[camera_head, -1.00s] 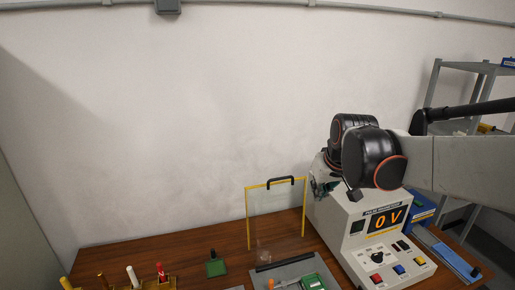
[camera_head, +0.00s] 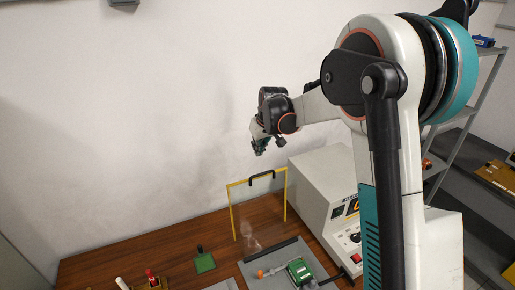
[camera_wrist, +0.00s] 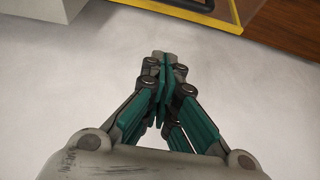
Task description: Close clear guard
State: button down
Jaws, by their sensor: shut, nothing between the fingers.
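The clear guard (camera_head: 260,209) is a see-through panel with a yellow frame and a black handle (camera_head: 261,176) on its top edge. It stands upright at the back of the wooden bench. Its yellow edge (camera_wrist: 222,20) also shows at the top of the wrist view, beside part of a dark handle. My gripper (camera_head: 259,152) is above and behind the guard, near the wall, apart from it. In the wrist view my gripper (camera_wrist: 161,58) has its fingers together and empty.
A grey plate (camera_head: 277,270) with a green block (camera_head: 299,271) lies before the guard. A white instrument box (camera_head: 310,197) stands to its right, partly hidden by my arm. A green piece (camera_head: 204,262) sits on the bench (camera_head: 150,254) at left. A shelf (camera_head: 470,120) stands at right.

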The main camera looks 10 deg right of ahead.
aim_at(259, 178)
jog(key=shift+s+d+f+p, duration=0.1)
jog(key=shift+s+f+p, duration=0.05)
jog(key=shift+f, duration=1.05)
jog(key=shift+s+a+f+p, duration=0.1)
jog(key=shift+f+p, duration=0.05)
jog(key=shift+f, duration=1.1)
jog(key=shift+s+d+f+p, duration=0.1)
jog(key=shift+s+f+p, duration=0.05)
jog(key=shift+f, duration=1.05)
jog(key=shift+s, duration=0.15)
